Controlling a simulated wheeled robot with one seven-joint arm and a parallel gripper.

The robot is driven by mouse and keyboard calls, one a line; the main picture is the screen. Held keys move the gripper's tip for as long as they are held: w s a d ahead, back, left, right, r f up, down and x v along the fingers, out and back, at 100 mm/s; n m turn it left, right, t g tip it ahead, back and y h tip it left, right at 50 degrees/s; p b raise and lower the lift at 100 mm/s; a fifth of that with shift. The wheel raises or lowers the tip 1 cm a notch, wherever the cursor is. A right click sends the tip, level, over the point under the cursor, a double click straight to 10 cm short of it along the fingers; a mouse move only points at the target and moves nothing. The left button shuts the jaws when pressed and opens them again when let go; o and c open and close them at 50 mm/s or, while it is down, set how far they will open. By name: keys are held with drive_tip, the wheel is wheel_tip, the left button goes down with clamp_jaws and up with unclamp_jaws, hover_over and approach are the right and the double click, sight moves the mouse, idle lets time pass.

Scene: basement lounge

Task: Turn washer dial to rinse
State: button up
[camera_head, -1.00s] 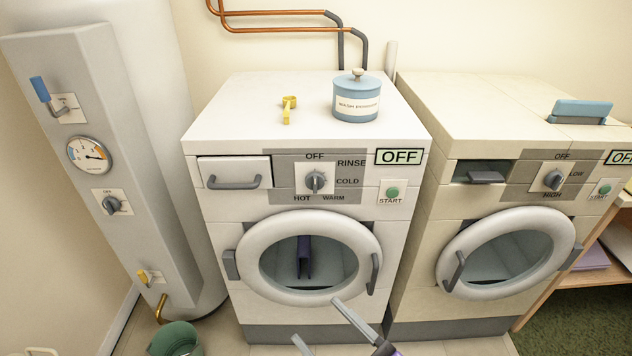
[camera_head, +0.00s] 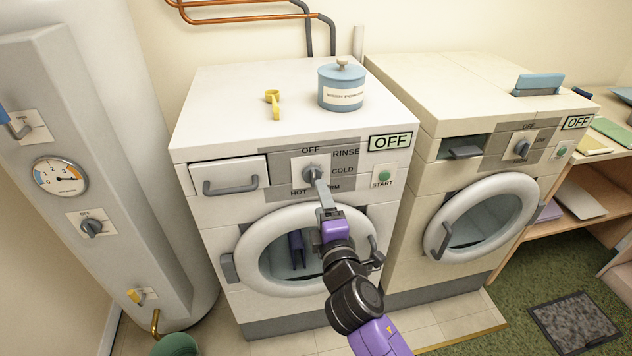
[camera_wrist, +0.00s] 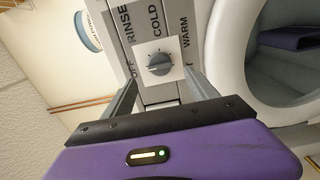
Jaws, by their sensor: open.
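The washer (camera_head: 235,240) is the white front loader on the left, with its display reading OFF. Its grey dial (camera_head: 312,173) sits on a white plate, ringed by OFF, RINSE, COLD, WARM and HOT labels. In the wrist view the dial (camera_wrist: 160,63) shows turned sideways, with OFF to its left and RINSE at upper left. Its exact pointer direction is hard to read. My gripper (camera_head: 317,179) is in front of the dial; in the wrist view my gripper (camera_wrist: 160,78) is open, one finger on each side of the dial. I cannot tell whether either finger touches it.
The START button (camera_head: 383,176) is right of the dial, and the drawer handle (camera_head: 231,186) is to its left. The round door (camera_head: 262,265) is below, behind my arm. A blue powder tin (camera_head: 341,88) and yellow scoop (camera_head: 272,103) stand on top. A dryer (camera_head: 470,175) stands close on the right.

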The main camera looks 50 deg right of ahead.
sight(312, 176)
drive_tip(key=p+x, duration=0.1)
drive_tip(key=x, duration=0.6)
drive_tip(key=shift+w+d, duration=0.15)
drive_tip(key=shift+w, duration=0.15)
drive_tip(key=c, duration=1.4)
